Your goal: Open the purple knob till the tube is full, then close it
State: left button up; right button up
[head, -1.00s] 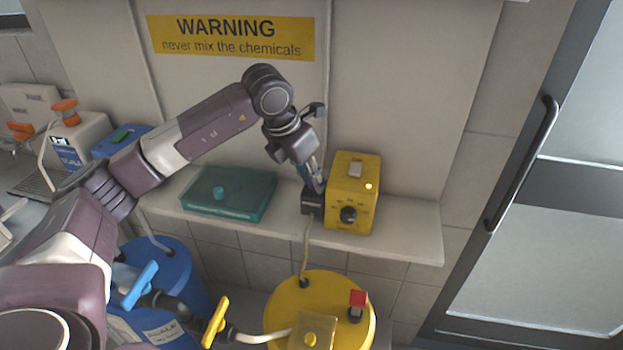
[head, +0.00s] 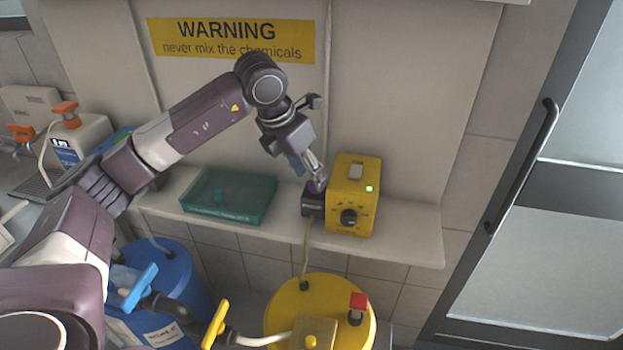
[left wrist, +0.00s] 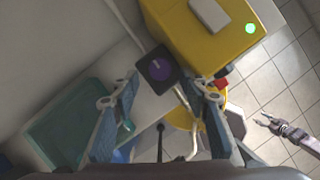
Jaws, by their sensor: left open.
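The purple knob (left wrist: 160,68) sits on top of a small dark block (left wrist: 153,84), beside the yellow box (left wrist: 200,35). In the head view the knob (head: 317,187) is partly hidden by my left gripper (head: 315,176), which reaches down over it. In the left wrist view my left gripper (left wrist: 163,80) is open, with its fingers apart on either side below the knob and nothing between them. I cannot make out a tube or its fill level. My right gripper (left wrist: 265,121) shows small at the right of the left wrist view, its jaw state unclear.
A teal tray (head: 225,215) lies left on the shelf (head: 400,242). Below stand a yellow barrel (head: 355,318) and a blue barrel (head: 180,262). A warning sign (head: 232,39) hangs behind.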

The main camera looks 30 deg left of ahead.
pick_arm(q)
jog(key=shift+v, duration=2.65)
jog(key=shift+f, duration=0.1)
